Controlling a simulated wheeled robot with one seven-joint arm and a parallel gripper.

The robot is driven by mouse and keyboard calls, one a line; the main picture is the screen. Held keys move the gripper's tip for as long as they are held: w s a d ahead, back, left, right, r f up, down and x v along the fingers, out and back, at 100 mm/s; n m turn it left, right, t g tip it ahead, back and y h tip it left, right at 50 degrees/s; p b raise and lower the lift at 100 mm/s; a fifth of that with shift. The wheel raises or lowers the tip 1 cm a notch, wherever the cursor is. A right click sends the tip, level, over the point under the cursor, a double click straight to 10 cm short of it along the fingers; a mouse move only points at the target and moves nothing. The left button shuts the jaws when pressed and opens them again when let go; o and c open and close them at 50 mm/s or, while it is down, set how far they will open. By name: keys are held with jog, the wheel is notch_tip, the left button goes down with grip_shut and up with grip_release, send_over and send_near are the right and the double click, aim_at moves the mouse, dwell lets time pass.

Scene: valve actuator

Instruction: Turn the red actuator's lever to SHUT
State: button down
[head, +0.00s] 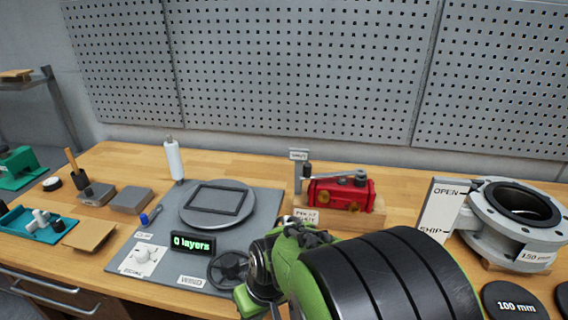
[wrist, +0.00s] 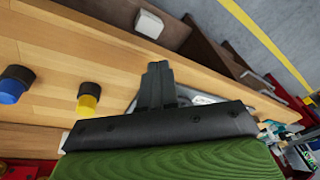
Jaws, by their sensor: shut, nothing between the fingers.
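The red actuator (head: 352,194) sits on a wooden block at the back middle of the bench in the head view. Its grey lever (head: 335,174) lies along the top and points left, with a dark knob (head: 306,169) at its left end. The knob is close to a grey post bearing a small white sign (head: 298,154) that seems to read SHUT. I cannot tell whether lever and post touch. My gripper (wrist: 157,70) is shut and empty in the wrist view, over the bench and apart from the actuator. Its fingers do not show clearly in the head view.
My arm covers the front middle of the head view. A grey flanged valve (head: 515,210) and an OPEN sign plate (head: 440,208) stand right. A turntable (head: 218,204) and black handwheel (head: 228,268) stand left. Blue (wrist: 14,84) and yellow (wrist: 88,97) knobs are near my gripper.

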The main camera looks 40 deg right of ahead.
jog(key=d+m+y+p, duration=0.1)
jog(key=w+d+f+m+t+y+p, duration=0.1)
jog(key=p, duration=0.1)
jog(key=w+d+f+m+t+y+p, duration=0.1)
jog(key=y, duration=0.1)
jog(key=shift+w+d+m, duration=0.2)
jog(key=shift+w+m, duration=0.05)
jog(key=shift+m, duration=0.05)
jog(key=s+d+r+m+t+h+p, duration=0.2)
jog(key=d+r+m+t+h+p, duration=0.35)
jog(key=d, duration=0.55)
jog(key=s+d+r+m+t+h+p, duration=0.1)
jog(key=d+r+m+t+h+p, duration=0.1)
jog(key=d+r+m+t+h, duration=0.5)
jog(key=m+y, duration=0.3)
send_near(309, 171)
jog(key=shift+h, duration=0.25)
jog(key=x, duration=0.6)
jog(key=shift+w+f+b, duration=0.1)
jog(key=shift+w+b, duration=0.15)
jog(key=shift+b, duration=0.1)
jog(key=shift+w, duration=0.2)
